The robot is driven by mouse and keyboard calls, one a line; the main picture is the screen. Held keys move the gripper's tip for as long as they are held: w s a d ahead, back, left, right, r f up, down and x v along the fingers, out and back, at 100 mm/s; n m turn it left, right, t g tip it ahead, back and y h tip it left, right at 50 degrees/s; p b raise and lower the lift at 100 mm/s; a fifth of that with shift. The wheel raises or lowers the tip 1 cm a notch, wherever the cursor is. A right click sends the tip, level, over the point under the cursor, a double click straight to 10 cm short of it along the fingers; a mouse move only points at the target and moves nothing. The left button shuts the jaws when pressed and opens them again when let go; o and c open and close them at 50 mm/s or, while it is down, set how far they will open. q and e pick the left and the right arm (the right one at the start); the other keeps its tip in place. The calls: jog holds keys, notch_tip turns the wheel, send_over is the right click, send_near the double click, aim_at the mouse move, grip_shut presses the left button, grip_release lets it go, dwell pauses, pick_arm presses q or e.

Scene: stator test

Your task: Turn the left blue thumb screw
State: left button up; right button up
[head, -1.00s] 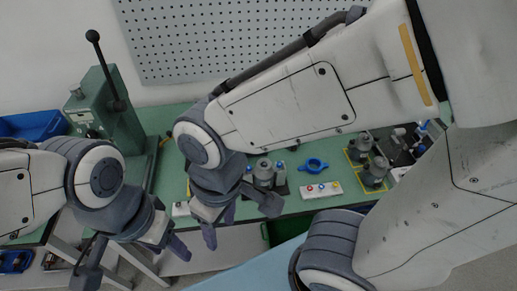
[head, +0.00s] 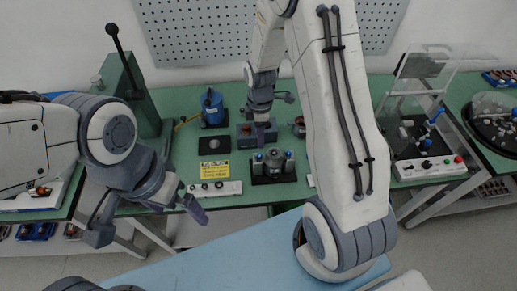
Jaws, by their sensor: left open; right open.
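A grey stator fixture (head: 273,160) sits on a black base on the green bench. A blue-topped thumb screw stands on its left (head: 258,157) and another on its right (head: 289,155). Both look upright; no gripper touches them. My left gripper (head: 148,221) is open and empty, at the bench's front edge, left of and nearer than the fixture. My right gripper (head: 272,117) is open behind the fixture, over a dark block (head: 246,135) that it partly hides. I cannot tell whether it touches the block.
A yellow label (head: 215,170) and a button strip (head: 215,189) lie left of the fixture. A blue cylinder (head: 211,104) stands behind. A green press (head: 125,85) stands left. A clear-covered station (head: 425,135) stands right. My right arm hides bench right of the fixture.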

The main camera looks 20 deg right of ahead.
aim_at(259, 155)
notch_tip(259, 155, down, 10)
jog(key=p, duration=0.2)
jog(key=shift+a+r+p, duration=0.1)
jog(key=shift+r+p, duration=0.15)
jog(key=shift+p, duration=0.05)
grip_shut()
